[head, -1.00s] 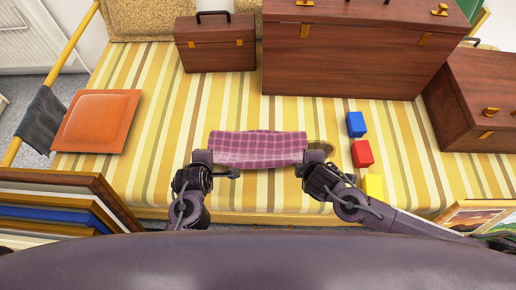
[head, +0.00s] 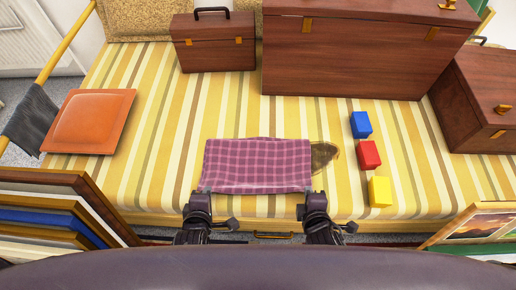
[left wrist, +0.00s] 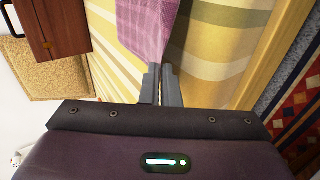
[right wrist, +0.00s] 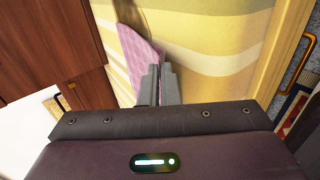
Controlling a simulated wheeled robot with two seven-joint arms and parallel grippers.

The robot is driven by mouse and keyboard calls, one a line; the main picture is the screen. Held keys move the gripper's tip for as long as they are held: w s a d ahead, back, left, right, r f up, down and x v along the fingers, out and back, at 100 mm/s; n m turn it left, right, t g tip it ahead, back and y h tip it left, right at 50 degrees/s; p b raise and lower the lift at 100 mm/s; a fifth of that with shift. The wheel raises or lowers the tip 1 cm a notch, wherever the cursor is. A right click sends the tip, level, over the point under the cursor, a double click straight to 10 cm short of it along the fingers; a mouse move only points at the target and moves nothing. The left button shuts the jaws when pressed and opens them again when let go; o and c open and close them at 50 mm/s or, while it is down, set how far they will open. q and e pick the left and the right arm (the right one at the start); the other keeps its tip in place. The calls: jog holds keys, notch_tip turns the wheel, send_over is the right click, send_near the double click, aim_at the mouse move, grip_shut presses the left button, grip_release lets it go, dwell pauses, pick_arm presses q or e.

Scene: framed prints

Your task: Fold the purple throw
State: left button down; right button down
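The purple plaid throw (head: 258,165) lies on the striped cushion as a roughly rectangular piece, with its near edge towards me. My left gripper (head: 200,192) is at its near left corner and my right gripper (head: 306,192) at its near right corner. In the left wrist view the fingers (left wrist: 161,68) are closed together on the edge of the throw (left wrist: 148,25). In the right wrist view the fingers (right wrist: 160,68) are closed together on the throw's corner (right wrist: 140,55). The throw's underside and any inner layers are hidden.
A brownish rounded object (head: 323,156) shows at the throw's right edge, partly covered. Blue (head: 361,125), red (head: 369,155) and yellow (head: 380,192) blocks stand further right. An orange cushion (head: 92,120) lies left. Wooden cases (head: 350,60) stand behind. The striped seat (head: 165,150) is clear left of the throw.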

pick_arm(q)
jog(key=c, duration=1.3)
grip_release()
pick_arm(e)
jog(key=c, duration=1.3)
grip_release()
pick_arm(q)
jog(key=s+r, duration=0.2)
jog(key=r, duration=0.1)
jog(key=s+r, duration=0.2)
jog(key=r, duration=0.1)
jog(key=s+r, duration=0.2)
jog(key=r, duration=0.1)
pick_arm(e)
jog(key=s+r, duration=0.2)
jog(key=r, duration=0.1)
jog(key=s+r, duration=0.2)
jog(key=r, duration=0.1)
jog(key=s+r, duration=0.2)
jog(key=r, duration=0.1)
